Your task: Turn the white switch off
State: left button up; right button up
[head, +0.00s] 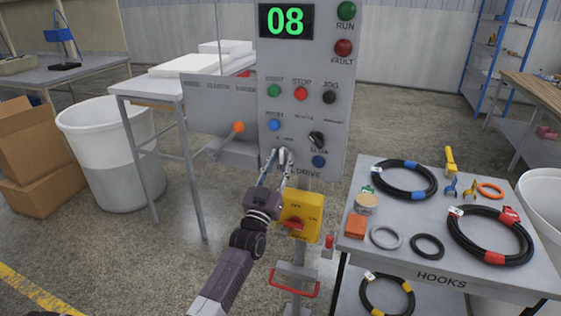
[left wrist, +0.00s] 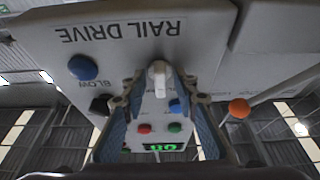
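The white switch (head: 283,154) is a small white lever low on the grey control panel, just above the RAIL DRIVE label. It also shows in the left wrist view (left wrist: 158,72), where the panel appears upside down. My left gripper (head: 280,165) is up at the panel, its fingers partly covering the switch. In the left wrist view its two fingertips (left wrist: 158,88) stand apart on either side of the white lever, with small gaps visible. I cannot tell whether either finger touches it, nor the switch's on or off position. My right gripper is out of view.
Blue buttons (head: 319,161), a black knob (head: 316,140) and an orange-knobbed lever (head: 239,127) sit near the switch. A yellow box with a red rotary handle (head: 299,218) is below. A hose table (head: 400,256) stands right, a white bin (head: 110,150) left.

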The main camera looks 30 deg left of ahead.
pick_arm(q)
jog(key=v, duration=1.2)
